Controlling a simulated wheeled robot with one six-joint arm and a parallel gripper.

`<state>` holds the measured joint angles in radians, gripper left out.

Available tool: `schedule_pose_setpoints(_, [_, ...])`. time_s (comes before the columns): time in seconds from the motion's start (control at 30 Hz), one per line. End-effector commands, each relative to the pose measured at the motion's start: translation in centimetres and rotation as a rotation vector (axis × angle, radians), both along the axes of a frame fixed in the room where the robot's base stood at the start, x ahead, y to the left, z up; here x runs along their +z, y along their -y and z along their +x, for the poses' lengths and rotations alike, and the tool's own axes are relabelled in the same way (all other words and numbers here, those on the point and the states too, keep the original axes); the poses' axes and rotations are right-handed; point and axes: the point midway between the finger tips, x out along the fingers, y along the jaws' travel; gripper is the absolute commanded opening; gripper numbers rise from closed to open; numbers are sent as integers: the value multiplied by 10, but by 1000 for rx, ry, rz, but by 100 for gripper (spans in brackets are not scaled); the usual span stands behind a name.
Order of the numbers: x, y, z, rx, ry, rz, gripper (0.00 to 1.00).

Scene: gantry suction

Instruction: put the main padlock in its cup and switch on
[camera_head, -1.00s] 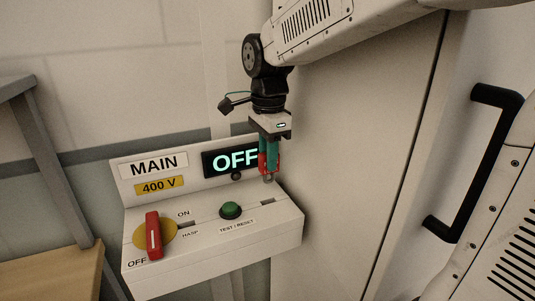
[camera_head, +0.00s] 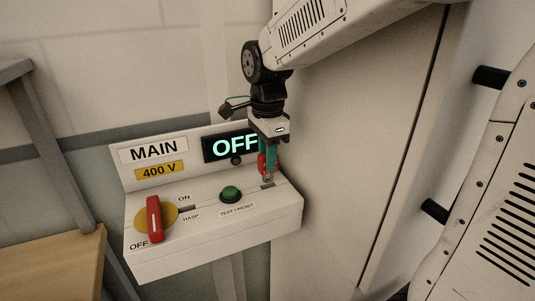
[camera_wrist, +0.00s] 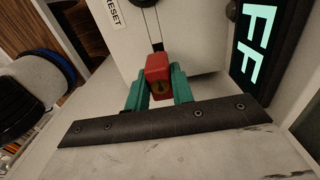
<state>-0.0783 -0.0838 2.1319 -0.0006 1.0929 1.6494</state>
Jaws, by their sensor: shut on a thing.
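My gripper (camera_head: 268,163) has green fingers and is shut on a red padlock (camera_head: 262,164), above the right end of the white switch box (camera_head: 215,246). In the wrist view the red padlock (camera_wrist: 158,70) sits between the green fingers, its keyhole facing the camera. The red switch handle (camera_head: 154,220) on a yellow disc stands near the OFF mark. The display (camera_head: 231,147) reads OFF.
A green TEST/RESET button (camera_head: 230,194) stands on the box top, left of my gripper. A slot marked HASP (camera_head: 187,208) lies beside the switch. A wooden surface (camera_head: 50,265) is at lower left.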

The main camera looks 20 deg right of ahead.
Motion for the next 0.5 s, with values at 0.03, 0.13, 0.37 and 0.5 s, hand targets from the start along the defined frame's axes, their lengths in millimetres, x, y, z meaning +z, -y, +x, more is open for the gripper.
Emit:
schedule_pose_setpoints(0.03, [-2, 0, 0, 0, -1, 0, 0])
schedule_pose_setpoints(0.13, [-6, 0, 0, 0, -2, 0, 0])
schedule_pose_setpoints(0.37, [-15, 0, 0, 0, -2, 0, 0])
schedule_pose_setpoints(0.5, [-21, 0, 0, 0, -2, 0, 0])
